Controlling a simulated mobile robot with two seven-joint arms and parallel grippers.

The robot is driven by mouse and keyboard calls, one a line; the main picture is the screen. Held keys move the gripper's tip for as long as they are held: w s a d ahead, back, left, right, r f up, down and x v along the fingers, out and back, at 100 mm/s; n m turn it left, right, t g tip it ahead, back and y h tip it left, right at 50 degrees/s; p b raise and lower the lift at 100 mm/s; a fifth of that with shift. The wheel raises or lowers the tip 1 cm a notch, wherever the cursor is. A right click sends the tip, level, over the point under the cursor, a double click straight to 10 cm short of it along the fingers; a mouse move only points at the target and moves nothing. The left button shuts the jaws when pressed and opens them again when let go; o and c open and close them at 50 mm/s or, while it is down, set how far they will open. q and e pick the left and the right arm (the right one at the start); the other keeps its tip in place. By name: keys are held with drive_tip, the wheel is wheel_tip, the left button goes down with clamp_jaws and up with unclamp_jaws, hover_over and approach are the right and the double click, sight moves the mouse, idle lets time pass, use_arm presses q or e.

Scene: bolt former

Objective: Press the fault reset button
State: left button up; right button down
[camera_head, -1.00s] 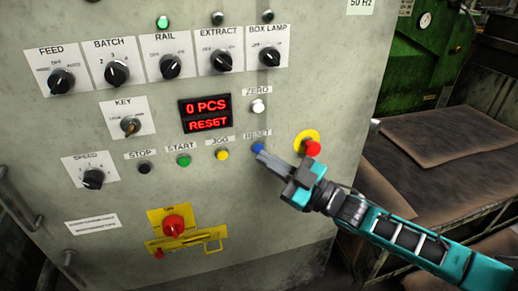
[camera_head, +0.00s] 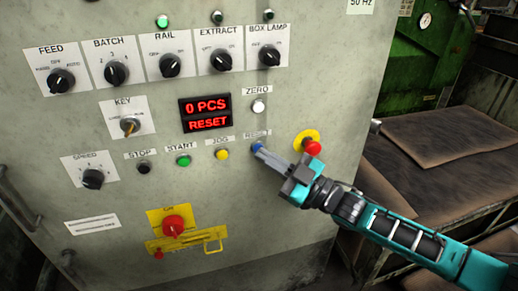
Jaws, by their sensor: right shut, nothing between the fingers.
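The blue reset button (camera_head: 256,147) sits on the grey control panel under the label RESET, at the right end of the lower button row. My right gripper (camera_head: 260,151) is shut and empty, with its fingertips at the button, partly covering it. I cannot tell whether they touch it or how far it is pushed in. The red display (camera_head: 205,113) reads "0 PCS" and "RESET". My left gripper is not in view.
A red emergency button (camera_head: 312,148) on a yellow ring stands just right of my gripper. A white ZERO button (camera_head: 258,106) is above, and a yellow JOG button (camera_head: 222,154) is to the left. A red rotary switch (camera_head: 174,226) is lower left.

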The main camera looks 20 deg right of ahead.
drive_tip(key=shift+w, duration=0.45)
idle(0.4)
drive_tip(key=shift+s, duration=0.1)
drive_tip(key=shift+s+p, duration=0.45)
drive_tip(key=shift+s, duration=0.3)
drive_tip(key=shift+s, duration=0.1)
